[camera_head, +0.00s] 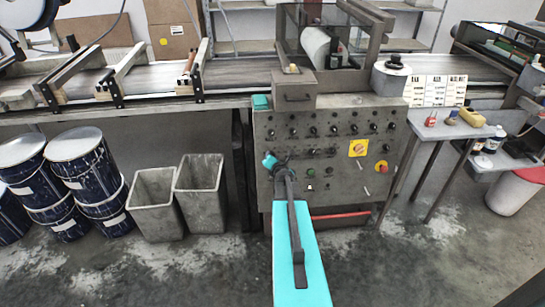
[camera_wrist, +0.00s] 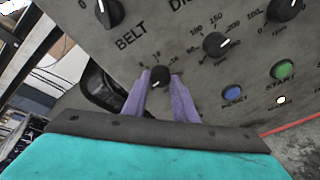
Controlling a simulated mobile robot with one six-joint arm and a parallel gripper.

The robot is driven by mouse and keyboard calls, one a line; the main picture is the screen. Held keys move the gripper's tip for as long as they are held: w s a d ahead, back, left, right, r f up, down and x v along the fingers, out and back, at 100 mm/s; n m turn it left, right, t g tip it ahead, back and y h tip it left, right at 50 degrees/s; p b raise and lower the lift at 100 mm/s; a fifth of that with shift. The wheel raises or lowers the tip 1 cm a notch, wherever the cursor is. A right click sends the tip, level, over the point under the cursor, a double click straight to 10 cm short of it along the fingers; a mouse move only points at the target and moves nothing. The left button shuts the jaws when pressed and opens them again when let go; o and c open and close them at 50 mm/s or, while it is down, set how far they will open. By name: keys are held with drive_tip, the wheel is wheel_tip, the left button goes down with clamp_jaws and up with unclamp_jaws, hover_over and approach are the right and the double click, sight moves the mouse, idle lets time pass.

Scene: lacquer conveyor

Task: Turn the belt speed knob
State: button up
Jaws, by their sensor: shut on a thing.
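The belt speed knob (camera_wrist: 159,77) is a small round black knob with a white pointer mark, on the grey control panel (camera_wrist: 70,62). The word BELT is printed just above it and scale numbers ring it. My gripper (camera_wrist: 160,84) is shut on this knob, with one purple finger on each side. The pointer mark seems to point to the lower left. In the head view, my gripper (camera_head: 282,160) is at the left part of the panel (camera_head: 340,185), and my own arm hides the knob there.
Other black knobs (camera_wrist: 217,43) sit close to the right and above. A blue button (camera_wrist: 232,93) and a green button (camera_wrist: 282,69) are at the right. Grey bins (camera_head: 200,185) stand left.

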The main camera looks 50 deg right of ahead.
drive_tip(key=n+g, duration=0.1)
drive_tip(key=n, duration=0.3)
drive_tip(key=shift+w+a+h+p, duration=0.1)
drive_tip(key=shift+a+h+p, duration=0.05)
drive_tip(key=shift+h+p, duration=0.25)
drive_tip(key=o, duration=1)
drive_tip(key=shift+o, duration=0.2)
